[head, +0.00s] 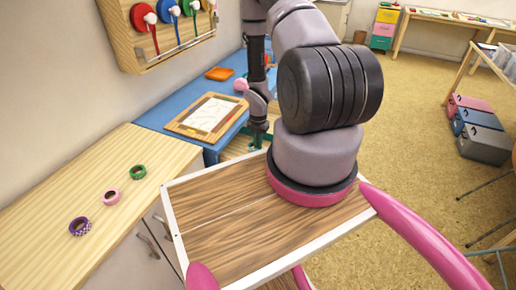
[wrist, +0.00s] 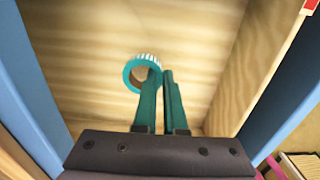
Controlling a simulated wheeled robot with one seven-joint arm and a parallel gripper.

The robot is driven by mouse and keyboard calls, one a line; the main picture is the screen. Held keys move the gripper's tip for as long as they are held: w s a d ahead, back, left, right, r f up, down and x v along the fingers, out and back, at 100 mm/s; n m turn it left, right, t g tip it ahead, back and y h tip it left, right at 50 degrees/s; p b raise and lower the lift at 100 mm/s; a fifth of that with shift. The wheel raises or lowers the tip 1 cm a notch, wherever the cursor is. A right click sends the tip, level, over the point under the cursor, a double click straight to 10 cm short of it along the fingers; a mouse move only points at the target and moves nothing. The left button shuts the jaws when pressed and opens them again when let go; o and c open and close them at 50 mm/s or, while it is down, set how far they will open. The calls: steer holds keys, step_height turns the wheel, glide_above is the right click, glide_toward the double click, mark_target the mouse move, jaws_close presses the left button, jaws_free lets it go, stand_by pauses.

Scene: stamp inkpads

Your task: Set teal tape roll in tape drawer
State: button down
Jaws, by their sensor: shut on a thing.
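The teal tape roll (wrist: 129,76) is a ring with a white ribbed edge. In the wrist view it is at the fingertips of my gripper (wrist: 161,76), which is shut on it, mostly by the left finger. Behind it is the light wood interior of what looks like an open drawer (wrist: 90,55), with blue strips on both sides. I cannot tell whether the roll touches the wood. In the head view my gripper (head: 258,138) is low beside the blue desk's front edge; the roll cannot be made out there, and my arm hides part of the drawer area.
A green roll (head: 139,172), a pink roll (head: 110,197) and a purple patterned roll (head: 79,226) lie on the wooden cabinet top (head: 50,200). The blue desk (head: 160,117) holds a drawing board (head: 207,116) and an orange item (head: 219,73).

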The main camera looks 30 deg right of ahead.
steer(key=shift+f, duration=1.1)
steer(key=c, duration=1)
jaws_free()
steer(key=shift+f, duration=0.1)
step_height(320, 180, up, 12)
steer(key=shift+r, duration=0.25)
